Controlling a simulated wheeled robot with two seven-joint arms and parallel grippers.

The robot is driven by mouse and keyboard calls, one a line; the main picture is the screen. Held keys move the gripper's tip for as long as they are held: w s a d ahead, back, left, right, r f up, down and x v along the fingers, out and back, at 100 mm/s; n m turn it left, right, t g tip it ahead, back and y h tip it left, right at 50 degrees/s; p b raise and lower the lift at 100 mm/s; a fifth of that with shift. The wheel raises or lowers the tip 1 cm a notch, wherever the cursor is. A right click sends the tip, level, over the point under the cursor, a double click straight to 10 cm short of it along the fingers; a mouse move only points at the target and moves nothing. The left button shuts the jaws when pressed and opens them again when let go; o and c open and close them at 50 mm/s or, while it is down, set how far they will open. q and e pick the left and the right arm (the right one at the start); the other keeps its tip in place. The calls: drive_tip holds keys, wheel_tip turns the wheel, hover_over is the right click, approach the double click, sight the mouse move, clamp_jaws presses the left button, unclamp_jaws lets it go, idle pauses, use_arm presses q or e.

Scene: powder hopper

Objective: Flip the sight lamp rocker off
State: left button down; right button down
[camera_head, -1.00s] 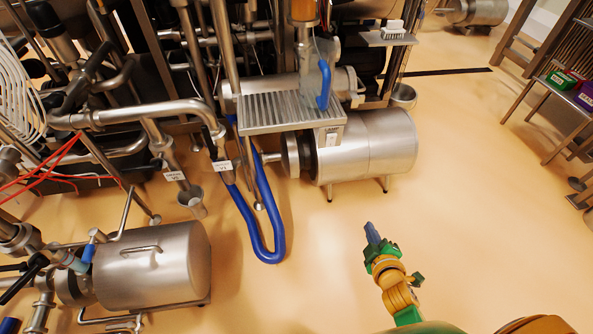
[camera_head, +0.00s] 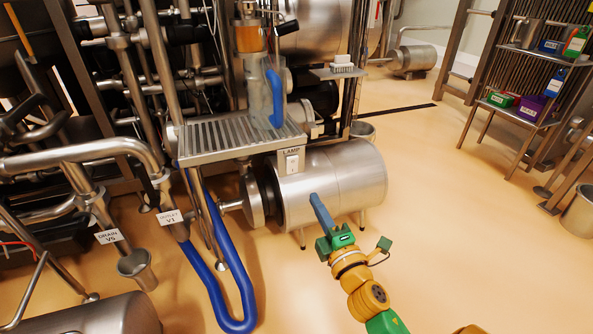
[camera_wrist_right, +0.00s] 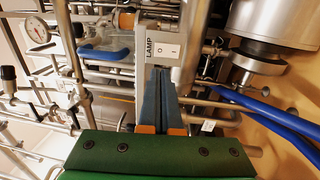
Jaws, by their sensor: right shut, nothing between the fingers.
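The sight lamp rocker (camera_head: 292,162) is a small white switch on a plate labelled LAMP, on the front edge of a slatted metal shelf. In the right wrist view the rocker (camera_wrist_right: 165,50) shows the marks O and I, just beyond my fingertips. My right gripper (camera_head: 314,198) is shut and empty, its blue fingers pointing up toward the switch from below and a little right. In the wrist view the right gripper's fingers (camera_wrist_right: 160,80) lie together below the rocker; I cannot tell whether they touch it. My left gripper is out of view.
The slatted shelf (camera_head: 215,140) carries a clear vessel with a blue handle (camera_head: 273,98). A steel motor drum (camera_head: 340,180) lies below the switch. A blue hose (camera_head: 222,290) loops at left. Open floor (camera_head: 470,240) lies to the right.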

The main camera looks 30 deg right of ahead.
drive_tip(key=b, duration=0.1)
approach(294, 160)
drive_tip(key=x, duration=0.5)
drive_tip(key=shift+w+d+f, duration=0.1)
drive_tip(key=shift+w+f, duration=0.15)
drive_tip(key=shift+f, duration=0.05)
drive_tip(key=shift+w+d+r, duration=0.1)
drive_tip(key=shift+w+d, duration=0.05)
drive_tip(key=shift+w, duration=0.45)
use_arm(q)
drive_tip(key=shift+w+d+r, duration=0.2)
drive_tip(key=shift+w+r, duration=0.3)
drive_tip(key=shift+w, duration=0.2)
use_arm(e)
drive_tip(key=shift+w+r, duration=0.2)
drive_tip(key=shift+r, duration=0.1)
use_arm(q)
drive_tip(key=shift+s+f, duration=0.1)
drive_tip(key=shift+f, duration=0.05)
